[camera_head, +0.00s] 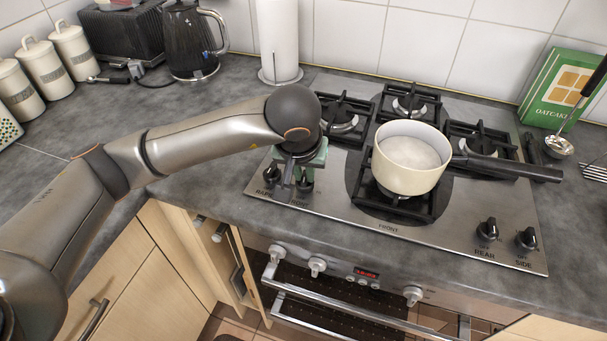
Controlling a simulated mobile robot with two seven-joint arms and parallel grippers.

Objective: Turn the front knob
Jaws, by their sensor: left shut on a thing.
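My left gripper (297,180) reaches down from above over the left front of the steel hob (330,205). It is shut on a dark hob knob (305,184), the right one of the left pair; my fingers and wrist hide part of it. The label below this knob is small and hard to read. The other knob of the pair (270,174), labelled RAPID, stands just left of my gripper. The word FRONT is printed at the hob's front edge. My right gripper is not in view.
A cream pan (409,160) with pale contents sits on the front burner, its dark handle (510,168) pointing right. REAR (487,231) and SIDE (527,239) knobs stand at front right. A paper towel roll (278,40) and black kettle (192,42) stand behind my arm.

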